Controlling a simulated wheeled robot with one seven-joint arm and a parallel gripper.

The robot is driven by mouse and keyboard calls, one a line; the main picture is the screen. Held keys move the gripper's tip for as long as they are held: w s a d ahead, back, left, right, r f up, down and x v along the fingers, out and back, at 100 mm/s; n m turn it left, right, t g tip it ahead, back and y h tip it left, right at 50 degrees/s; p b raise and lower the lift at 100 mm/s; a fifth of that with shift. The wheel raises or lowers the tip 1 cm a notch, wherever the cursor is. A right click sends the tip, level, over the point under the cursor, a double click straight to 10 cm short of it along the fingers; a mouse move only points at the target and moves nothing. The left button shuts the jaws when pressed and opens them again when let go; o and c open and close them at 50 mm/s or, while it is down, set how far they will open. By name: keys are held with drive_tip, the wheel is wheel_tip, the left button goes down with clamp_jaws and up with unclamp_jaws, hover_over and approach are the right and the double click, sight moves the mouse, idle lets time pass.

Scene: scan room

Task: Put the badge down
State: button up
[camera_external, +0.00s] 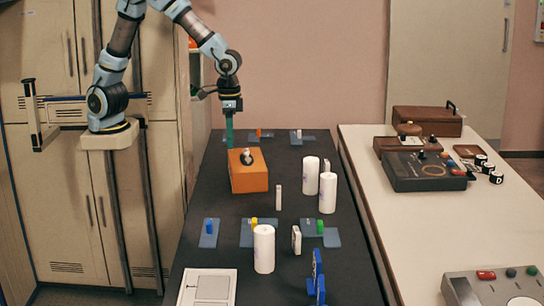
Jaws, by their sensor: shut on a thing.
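My gripper (229,122) points straight down over the left side of the dark table, behind and left of the orange box. It is shut on the badge, which appears as a narrow dark-green upright strip (229,134) below the black wrist. At this size I cannot tell where the fingers end and the badge begins. The lower end of the strip is close to the back left edge of the orange box; I cannot tell if they touch.
The orange box (249,179) has a small black-and-white item on top. White cylinders (264,249) (327,193), blue plates (208,236) and a white panel (206,289) are on the dark table (210,190). A white table (420,215) with devices stands right. Dark surface left of the box is bare.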

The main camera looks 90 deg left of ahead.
drive_tip(key=w+a+r, duration=0.1)
drive_tip(key=a+r, duration=0.2)
drive_tip(key=a, duration=0.4)
hover_over(239, 160)
drive_tip(key=shift+m, duration=0.3)
wheel_tip(239, 160, down, 6)
drive_tip(key=shift+r+p, duration=0.2)
drive_tip(key=shift+p, duration=0.25)
drive_tip(key=shift+f+p, duration=0.3)
drive_tip(key=shift+f, duration=2)
drive_tip(key=shift+f, duration=0.1)
drive_tip(key=o, duration=1.3)
drive_tip(key=shift+o, duration=0.2)
